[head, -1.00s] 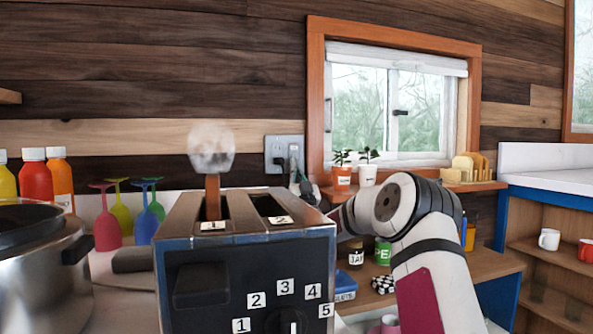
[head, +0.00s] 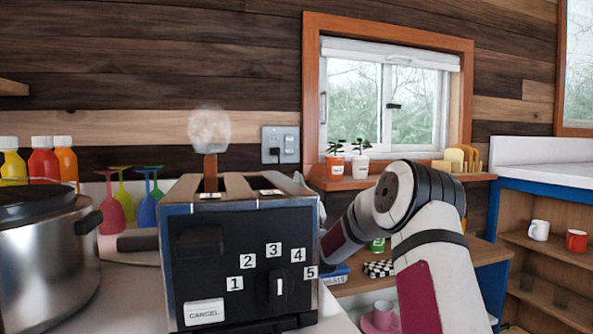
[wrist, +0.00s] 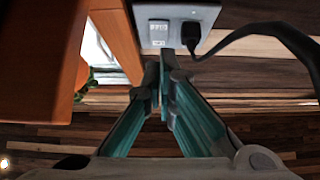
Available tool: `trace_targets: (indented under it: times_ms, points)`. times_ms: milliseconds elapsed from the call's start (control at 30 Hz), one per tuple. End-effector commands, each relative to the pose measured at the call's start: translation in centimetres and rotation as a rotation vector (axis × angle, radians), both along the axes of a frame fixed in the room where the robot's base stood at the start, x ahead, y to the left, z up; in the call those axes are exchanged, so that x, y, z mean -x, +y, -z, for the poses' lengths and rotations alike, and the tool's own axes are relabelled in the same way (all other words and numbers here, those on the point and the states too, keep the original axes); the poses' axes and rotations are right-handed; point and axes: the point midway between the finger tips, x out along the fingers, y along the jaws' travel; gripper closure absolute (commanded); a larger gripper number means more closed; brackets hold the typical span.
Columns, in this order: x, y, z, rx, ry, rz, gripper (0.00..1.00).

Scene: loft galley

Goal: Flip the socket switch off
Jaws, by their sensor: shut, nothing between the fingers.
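The socket (head: 281,143) is a grey wall plate between the toaster and the window. A black plug (head: 274,153) sits in its left side, with switches (head: 289,144) to the right. In the wrist view the socket plate (wrist: 172,22) is at the top, with the black plug (wrist: 191,34) and its cord on the right and a small switch area (wrist: 159,26) left of the plug. My gripper (wrist: 164,68) is shut and empty, its tips just below the plate in the picture; I cannot tell whether they touch it. In the head view my gripper is hidden behind the toaster.
A black-fronted toaster (head: 240,262) with a brown slice and pale smoke (head: 209,130) stands in front of the socket. A steel pot (head: 45,255) is at left. The orange window frame (head: 312,100) and potted plants (head: 361,162) are close on the right.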

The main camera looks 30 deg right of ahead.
Motion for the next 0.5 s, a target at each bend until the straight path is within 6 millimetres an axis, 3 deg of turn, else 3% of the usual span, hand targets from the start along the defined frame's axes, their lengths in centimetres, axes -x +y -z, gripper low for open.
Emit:
trace_targets:
  times_ms: [200,500]
  points:
    - [1.2,0.4,1.7,0.000,0.000,0.000,1.00]
    - [1.4,0.4,1.9,0.000,-0.001,0.000,1.00]
